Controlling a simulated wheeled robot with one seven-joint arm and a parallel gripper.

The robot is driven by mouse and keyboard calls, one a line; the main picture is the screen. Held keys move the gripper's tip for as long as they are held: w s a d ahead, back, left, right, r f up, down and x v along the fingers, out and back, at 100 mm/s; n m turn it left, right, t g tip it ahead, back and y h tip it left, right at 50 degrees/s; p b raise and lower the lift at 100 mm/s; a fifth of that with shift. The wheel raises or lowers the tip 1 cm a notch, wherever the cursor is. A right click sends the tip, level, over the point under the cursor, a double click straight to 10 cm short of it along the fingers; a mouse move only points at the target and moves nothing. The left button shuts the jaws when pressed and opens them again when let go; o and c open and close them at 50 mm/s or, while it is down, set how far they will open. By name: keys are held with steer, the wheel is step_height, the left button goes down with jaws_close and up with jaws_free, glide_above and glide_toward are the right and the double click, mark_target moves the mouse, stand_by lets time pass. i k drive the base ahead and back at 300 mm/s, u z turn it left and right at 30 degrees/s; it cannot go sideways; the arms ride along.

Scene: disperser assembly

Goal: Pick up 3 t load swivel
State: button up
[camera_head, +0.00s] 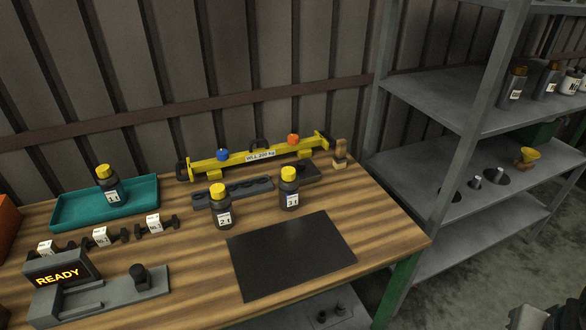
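The piece labelled 3 t (290,198) stands upright on the wooden table, a dark cylinder with a yellow top and a white label. A similar piece labelled 2 t (223,217) stands to its left, a short gap away. A third one (111,195), with a label that seems to read 1 t, stands in the teal tray (74,217) at the left. My gripper's fingers are not visible. A dark grey shape cut off at the lower right corner may be part of my arm; I cannot tell.
A black mat (291,256) lies bare in front of the 3 t piece. A yellow lifting beam (259,155) and a dark grey rack (250,187) are behind it. A device reading READY (58,277) is at the left front. Metal shelves (450,100) stand at the right.

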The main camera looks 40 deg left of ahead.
mark_target(288, 192)
steer(key=u, duration=1)
steer(key=i, duration=0.85)
steer(key=u, duration=0.9)
